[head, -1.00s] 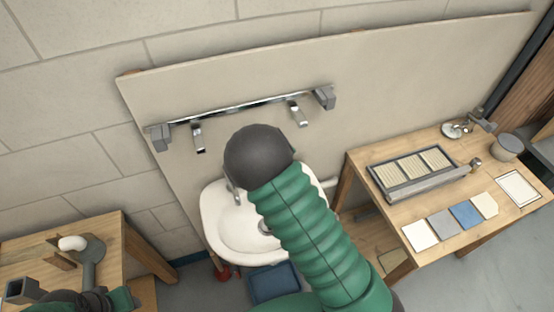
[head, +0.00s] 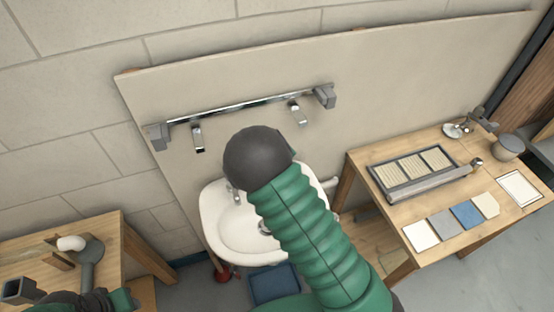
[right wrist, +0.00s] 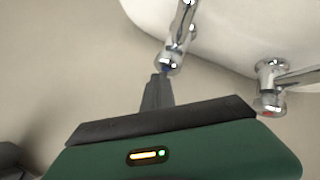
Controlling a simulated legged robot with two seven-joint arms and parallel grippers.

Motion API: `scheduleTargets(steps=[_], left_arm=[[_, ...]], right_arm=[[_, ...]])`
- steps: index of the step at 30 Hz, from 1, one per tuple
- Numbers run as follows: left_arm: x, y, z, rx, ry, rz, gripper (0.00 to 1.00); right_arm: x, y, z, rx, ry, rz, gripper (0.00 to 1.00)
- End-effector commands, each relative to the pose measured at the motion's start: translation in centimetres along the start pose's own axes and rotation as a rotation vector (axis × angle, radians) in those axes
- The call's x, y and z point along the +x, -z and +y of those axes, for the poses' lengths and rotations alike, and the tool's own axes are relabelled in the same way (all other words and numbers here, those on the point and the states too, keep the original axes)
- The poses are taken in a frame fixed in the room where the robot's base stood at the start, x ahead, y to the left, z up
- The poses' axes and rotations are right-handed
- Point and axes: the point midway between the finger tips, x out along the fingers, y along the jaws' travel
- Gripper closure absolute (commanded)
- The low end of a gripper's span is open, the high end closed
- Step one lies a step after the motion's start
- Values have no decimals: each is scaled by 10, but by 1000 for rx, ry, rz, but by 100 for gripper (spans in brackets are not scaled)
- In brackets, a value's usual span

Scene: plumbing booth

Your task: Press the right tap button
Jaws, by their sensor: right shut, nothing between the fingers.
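In the right wrist view, a chrome tap with a blue-marked button end (right wrist: 168,66) hangs near the white sink's rim. A second chrome tap with a red mark (right wrist: 269,105) is to its right. My right gripper (right wrist: 160,77) is shut and empty. Its tip is right at the blue-marked end; I cannot tell whether it touches or presses it. In the head view, one chrome tap (head: 236,192) shows at the sink (head: 212,215); the right side of the sink's back and my right gripper are hidden behind my arm. My left gripper (head: 98,300) is dark and partly cut off at the bottom left; its fingers are unclear.
A wooden table (head: 390,212) with a slatted tray (head: 420,184) and coloured tiles stands right. Another wooden table (head: 30,262) stands left. A blue bin (head: 272,285) sits below the sink.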

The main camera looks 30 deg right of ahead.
Motion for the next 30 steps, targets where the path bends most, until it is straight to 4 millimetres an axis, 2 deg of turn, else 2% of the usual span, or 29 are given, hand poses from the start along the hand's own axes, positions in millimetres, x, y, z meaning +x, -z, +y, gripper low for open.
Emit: scheduleTargets(steps=[30], left_arm=[[5,-1,0,0,0,0,64]], right_arm=[[5,-5,-4,-1,1,-3,100]])
